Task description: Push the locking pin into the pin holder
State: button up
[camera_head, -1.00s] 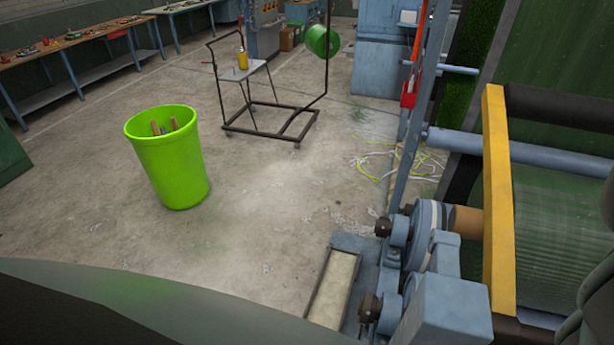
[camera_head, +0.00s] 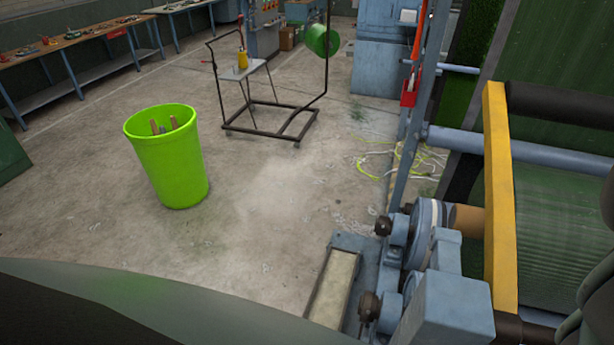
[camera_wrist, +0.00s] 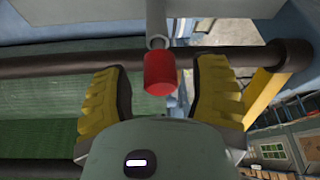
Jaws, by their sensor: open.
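In the wrist view, a red cylindrical knob (camera_wrist: 160,74) sits on the end of a grey rod (camera_wrist: 157,30) that comes down from the top edge. It looks like the locking pin's head. My gripper (camera_wrist: 162,68) is open, with one yellow ridged finger on each side of the knob and visible gaps between. Whether the knob lies at fingertip depth or beyond, I cannot tell. I cannot make out the pin holder for certain. My gripper does not show in the head view.
Dark and grey rollers (camera_head: 560,109) and a yellow side plate (camera_head: 498,200) of the turf machine fill the right. A green bin (camera_head: 170,165) and a black wheeled stand (camera_head: 270,120) stand on the floor. Open floor lies between the bin and the machine.

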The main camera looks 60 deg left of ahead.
jog(key=v, duration=0.7)
dwell(0.5)
